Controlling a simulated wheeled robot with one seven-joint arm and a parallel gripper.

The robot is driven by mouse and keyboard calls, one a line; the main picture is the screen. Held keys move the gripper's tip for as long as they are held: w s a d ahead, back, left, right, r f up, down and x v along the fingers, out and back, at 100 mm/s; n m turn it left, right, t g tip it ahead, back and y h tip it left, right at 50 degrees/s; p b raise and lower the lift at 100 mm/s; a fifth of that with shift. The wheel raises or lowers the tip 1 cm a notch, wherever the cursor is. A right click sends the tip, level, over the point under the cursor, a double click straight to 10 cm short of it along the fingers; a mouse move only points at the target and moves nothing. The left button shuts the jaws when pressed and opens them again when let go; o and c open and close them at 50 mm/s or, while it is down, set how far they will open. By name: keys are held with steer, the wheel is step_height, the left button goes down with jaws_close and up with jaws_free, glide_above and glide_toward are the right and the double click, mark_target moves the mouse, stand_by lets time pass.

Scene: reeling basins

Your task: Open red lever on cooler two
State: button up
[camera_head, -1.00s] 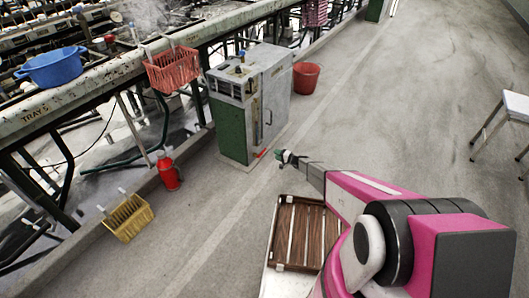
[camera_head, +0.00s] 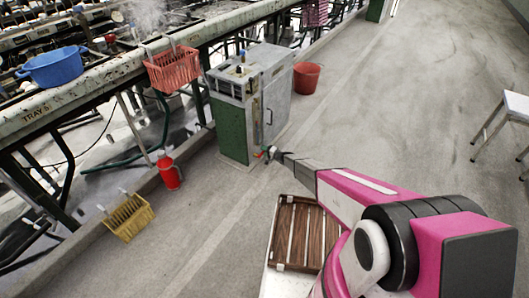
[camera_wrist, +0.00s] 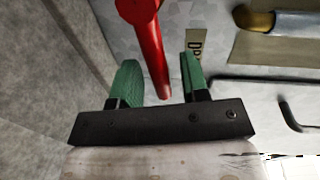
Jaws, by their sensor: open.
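The cooler (camera_head: 233,131) is a cabinet with a green side and grey front, standing on the floor beside the basin line. Its red lever (camera_wrist: 151,55) shows in the wrist view as a red bar with a round red end at the top. My gripper (camera_wrist: 160,75) has green fingers and is open, with the lever's lower part reaching into the gap between them. I cannot tell whether a finger touches it. In the head view my gripper (camera_head: 268,153) is small at the cooler's lower front corner, where the lever is mostly hidden.
A partly hidden label (camera_wrist: 194,42) is by the right finger, with a dark rod (camera_wrist: 265,79) and a brass-ended fitting (camera_wrist: 254,18) further right. A red bucket (camera_head: 307,77) stands right of the cooler. A wooden crate (camera_head: 282,267) lies below my arm.

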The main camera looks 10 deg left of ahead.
mark_target(263, 152)
jaws_close()
steer(key=r+n, duration=0.1)
steer(key=n, duration=0.1)
steer(key=s+r+n, duration=0.1)
steer(key=n, duration=0.1)
steer(key=shift+a+r+t, duration=0.2)
steer(key=shift+r+t, duration=0.1)
steer(key=shift+t, duration=0.1)
steer(key=shift+s+a+r+n+t, duration=0.1)
steer(key=shift+s+r+n+t, duration=0.15)
steer(key=shift+n, duration=0.4)
steer(key=shift+s+a+r+n, duration=0.15)
steer(key=shift+r+n, duration=0.15)
steer(key=shift+n, duration=0.4)
steer(key=shift+s+a+r+n+t, duration=0.1)
steer(key=shift+s+r+n+t, duration=0.15)
steer(key=shift+n, duration=0.4)
steer(key=shift+r, duration=0.1)
jaws_free()
